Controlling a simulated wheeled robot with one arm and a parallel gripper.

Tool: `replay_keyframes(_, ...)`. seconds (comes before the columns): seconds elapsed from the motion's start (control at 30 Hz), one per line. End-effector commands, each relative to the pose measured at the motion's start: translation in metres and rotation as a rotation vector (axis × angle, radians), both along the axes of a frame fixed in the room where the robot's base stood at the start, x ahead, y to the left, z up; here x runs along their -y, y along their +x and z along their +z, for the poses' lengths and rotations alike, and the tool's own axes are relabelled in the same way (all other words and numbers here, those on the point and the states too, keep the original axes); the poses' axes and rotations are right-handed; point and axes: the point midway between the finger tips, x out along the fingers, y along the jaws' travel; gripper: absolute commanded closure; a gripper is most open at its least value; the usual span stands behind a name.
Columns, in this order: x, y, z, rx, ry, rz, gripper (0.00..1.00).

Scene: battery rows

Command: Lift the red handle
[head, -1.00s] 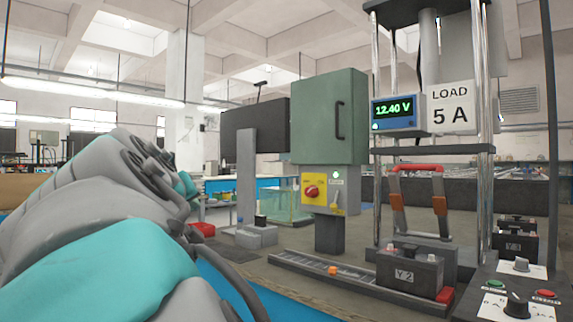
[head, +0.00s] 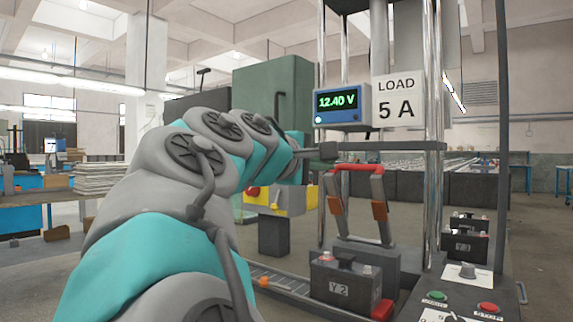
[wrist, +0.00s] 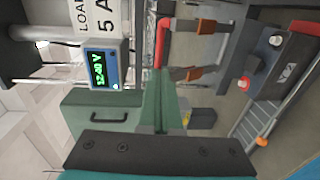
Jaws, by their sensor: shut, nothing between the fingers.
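The red handle (head: 360,168) is a red bar on two orange-brown and grey arms. It stands raised above the black battery marked Y2 (head: 338,286), inside the chrome-post frame. My gripper (head: 327,151) is shut and empty, just left of the bar and slightly above it in the head view. In the wrist view the red handle (wrist: 163,42) lies straight ahead of the fingertips (wrist: 164,80). I see no clear contact between them.
A voltage meter (head: 341,105) reading 12.40 V and a LOAD 5 A sign (head: 398,98) hang above the frame's crossbar (head: 400,146). A green cabinet (head: 270,95) stands behind my arm. A button panel (head: 465,300) is at lower right.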

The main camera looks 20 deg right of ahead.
Motion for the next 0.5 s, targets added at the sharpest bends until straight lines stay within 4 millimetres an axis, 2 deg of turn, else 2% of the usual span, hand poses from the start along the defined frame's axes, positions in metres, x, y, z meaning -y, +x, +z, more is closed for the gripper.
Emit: replay_keyframes(0.5,0.076,0.060,-0.011,-0.002,0.005,-0.001,1.00)
